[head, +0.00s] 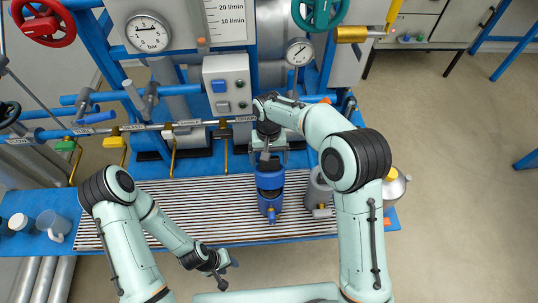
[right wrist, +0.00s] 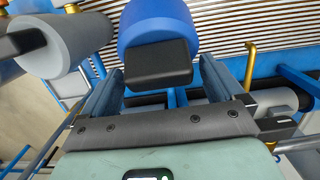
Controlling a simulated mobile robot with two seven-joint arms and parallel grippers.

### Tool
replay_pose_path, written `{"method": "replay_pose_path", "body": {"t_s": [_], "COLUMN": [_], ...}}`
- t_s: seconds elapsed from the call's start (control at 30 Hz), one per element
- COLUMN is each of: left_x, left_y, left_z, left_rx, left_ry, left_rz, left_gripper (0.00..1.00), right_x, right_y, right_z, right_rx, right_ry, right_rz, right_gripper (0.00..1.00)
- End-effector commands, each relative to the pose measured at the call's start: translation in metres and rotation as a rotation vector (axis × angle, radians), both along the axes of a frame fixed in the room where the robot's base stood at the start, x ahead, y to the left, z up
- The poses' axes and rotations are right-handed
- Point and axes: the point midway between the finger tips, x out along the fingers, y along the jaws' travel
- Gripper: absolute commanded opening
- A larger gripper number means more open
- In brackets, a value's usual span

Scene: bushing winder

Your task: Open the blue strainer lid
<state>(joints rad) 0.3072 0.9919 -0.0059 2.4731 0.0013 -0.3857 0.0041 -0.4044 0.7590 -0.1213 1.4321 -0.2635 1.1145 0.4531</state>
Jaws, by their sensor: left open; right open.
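The blue strainer (head: 269,203) stands upright on the slatted bench, with its blue lid (head: 269,180) on top. The lid fills the top middle of the right wrist view (right wrist: 160,20), with a dark block-shaped handle (right wrist: 155,66) on it. My right gripper (head: 268,155) is over the lid from the back. Its jaws are open, one finger on each side of the dark handle, with gaps showing. Whether a finger touches the lid is not clear. My left gripper (head: 228,267) is open and empty, low in front of the bench, away from the strainer.
A grey strainer (head: 319,192) stands close to the right of the blue one, with a silver vessel (head: 394,186) beyond. Pipes with yellow valve handles (head: 173,158) and a control box (head: 228,85) are behind. The slatted bench (head: 190,200) is clear to the left.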

Motion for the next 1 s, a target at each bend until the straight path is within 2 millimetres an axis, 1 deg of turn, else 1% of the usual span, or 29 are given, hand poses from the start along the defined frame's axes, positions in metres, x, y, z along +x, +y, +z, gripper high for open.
{"method": "replay_pose_path", "body": {"t_s": [0.07, 0.17, 0.27, 0.37, 0.5, 0.6, 0.7, 0.83, 1.0], "left_x": [0.0, 0.002, 0.006, 0.011, 0.013, 0.012, 0.012, 0.012, 0.012], "left_y": [0.0, 0.0, 0.0, 0.0, 0.0, 0.0, 0.0, 0.0, 0.0], "left_z": [0.0, 0.002, 0.005, 0.009, 0.01, 0.009, 0.009, 0.009, 0.009], "left_rx": [0.0, 0.0, 0.0, 0.0, 0.0, 0.0, 0.001, 0.0, 0.0], "left_ry": [0.0, -0.002, -0.007, -0.013, -0.015, -0.014, -0.014, -0.013, -0.014], "left_rz": [0.0, 0.0, 0.0, 0.0, 0.0, 0.0, 0.001, 0.0, 0.0], "left_gripper": [0.43, 0.43, 0.43, 0.43, 0.43, 0.43, 0.43, 0.43, 0.43], "right_x": [0.0, 0.002, 0.004, 0.008, 0.012, 0.014, 0.015, 0.016, 0.017], "right_y": [0.0, 0.0, 0.0, 0.001, 0.0, 0.0, 0.001, 0.0, 0.0], "right_z": [0.002, 0.013, 0.031, 0.055, 0.086, 0.104, 0.118, 0.129, 0.133], "right_rx": [0.0, 0.001, 0.001, 0.002, 0.002, 0.002, 0.002, 0.001, 0.001], "right_ry": [0.001, -0.001, -0.004, -0.007, -0.006, -0.004, -0.004, -0.001, -0.001], "right_rz": [0.0, 0.0, 0.001, 0.001, 0.0, 0.001, 0.001, 0.001, 0.0], "right_gripper": [0.95, 0.95, 0.95, 0.95, 0.95, 0.95, 0.95, 0.95, 0.95]}}
